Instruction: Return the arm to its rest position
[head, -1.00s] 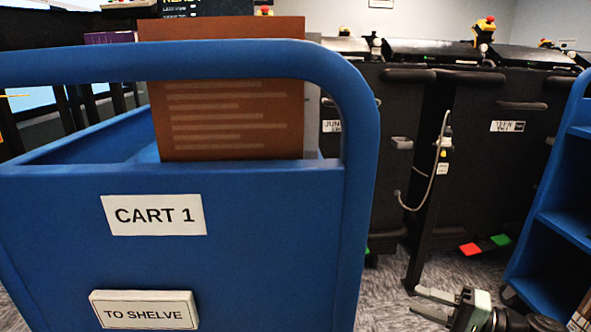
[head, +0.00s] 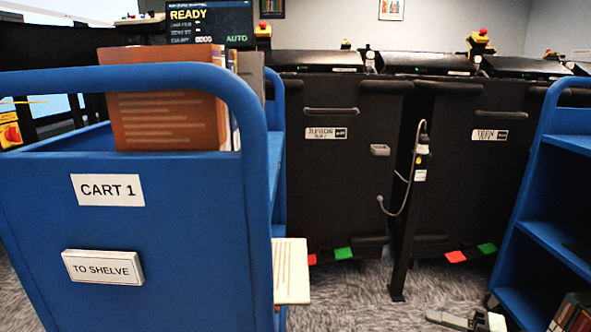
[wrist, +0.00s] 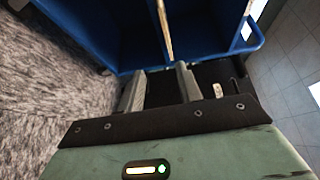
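My gripper (head: 440,318) shows at the bottom edge of the head view, low over the carpet between the bins and the right-hand blue cart. Most of my arm is out of frame. In the wrist view my gripper (wrist: 160,72) has its two grey fingers apart, with nothing held between them. Beyond the fingers in that view is a blue cart (wrist: 88,25) with dark shelf spaces. I cannot tell from the frames how far the fingers are from it.
Blue Cart 1 (head: 190,240) stands close on the left, holding books, with a pale book (head: 291,270) jutting from its side. Black bins (head: 340,190) line the back. A thin black post (head: 404,220) holds a corded device. Another blue cart (head: 550,245) stands right. Carpet lies between.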

